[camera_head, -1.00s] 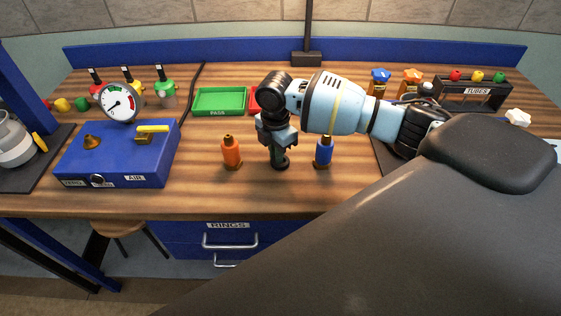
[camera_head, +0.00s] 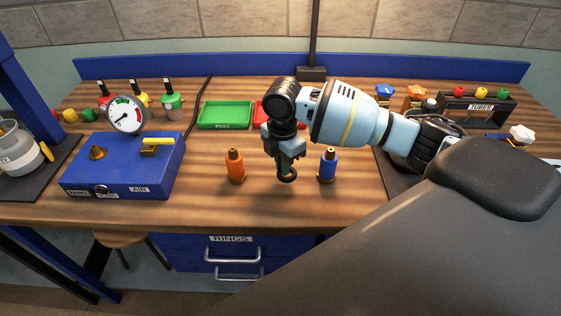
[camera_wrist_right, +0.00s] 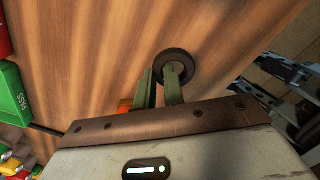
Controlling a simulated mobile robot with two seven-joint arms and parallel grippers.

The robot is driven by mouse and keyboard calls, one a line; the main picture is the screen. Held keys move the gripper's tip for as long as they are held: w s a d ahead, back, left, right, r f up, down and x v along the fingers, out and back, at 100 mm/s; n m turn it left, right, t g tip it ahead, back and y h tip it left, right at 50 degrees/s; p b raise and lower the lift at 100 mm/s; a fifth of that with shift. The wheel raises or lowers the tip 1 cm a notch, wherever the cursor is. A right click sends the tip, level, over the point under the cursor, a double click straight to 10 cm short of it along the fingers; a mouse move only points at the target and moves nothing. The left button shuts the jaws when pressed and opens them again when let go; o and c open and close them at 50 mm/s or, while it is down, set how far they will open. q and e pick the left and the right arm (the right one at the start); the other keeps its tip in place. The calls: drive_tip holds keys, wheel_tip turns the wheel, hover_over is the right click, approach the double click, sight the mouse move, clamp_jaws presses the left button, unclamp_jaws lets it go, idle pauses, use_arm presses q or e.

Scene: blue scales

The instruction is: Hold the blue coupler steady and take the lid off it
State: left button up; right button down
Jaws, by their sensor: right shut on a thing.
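The blue coupler (camera_head: 327,165) stands upright on the wooden bench, with a brass-coloured top. My right gripper (camera_head: 286,166) points down just left of it and is apart from it. That gripper is shut on a dark round piece (camera_head: 288,176), which shows in the right wrist view as a dark ring (camera_wrist_right: 187,68) between the green fingers (camera_wrist_right: 162,88). I cannot tell whether this piece touches the bench. An orange coupler (camera_head: 235,166) stands to the left of the gripper. My left gripper is out of view.
A blue box with a gauge (camera_head: 120,165) stands on the left of the bench. A green PASS tray (camera_head: 225,115) and a partly hidden red tray (camera_head: 264,116) lie behind. A TUBES rack (camera_head: 477,109) is at the back right. The front strip of bench is clear.

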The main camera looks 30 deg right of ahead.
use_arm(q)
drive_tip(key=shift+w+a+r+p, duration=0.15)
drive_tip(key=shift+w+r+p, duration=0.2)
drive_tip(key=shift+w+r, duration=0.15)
use_arm(e)
drive_tip(key=s+a, duration=0.1)
drive_tip(key=s, duration=0.3)
drive_tip(key=s+a+r, duration=0.1)
drive_tip(key=s, duration=0.3)
drive_tip(key=s+a, duration=0.1)
drive_tip(key=s, duration=0.4)
drive_tip(key=shift+s+a+r, duration=0.1)
drive_tip(key=shift+r, duration=0.2)
drive_tip(key=m, duration=0.3)
drive_tip(key=w+a+r+m, duration=0.1)
drive_tip(key=m, duration=0.1)
drive_tip(key=shift+r, duration=0.1)
drive_tip(key=a+r+m, duration=0.1)
drive_tip(key=m, duration=0.4)
drive_tip(key=w+a+r+m, duration=0.1)
drive_tip(key=m, duration=0.3)
drive_tip(key=w+a+r+m, duration=0.1)
drive_tip(key=m, duration=0.4)
drive_tip(key=shift+r+m, duration=0.3)
drive_tip(key=shift+r, duration=0.05)
drive_tip(key=shift+w+d, duration=0.1)
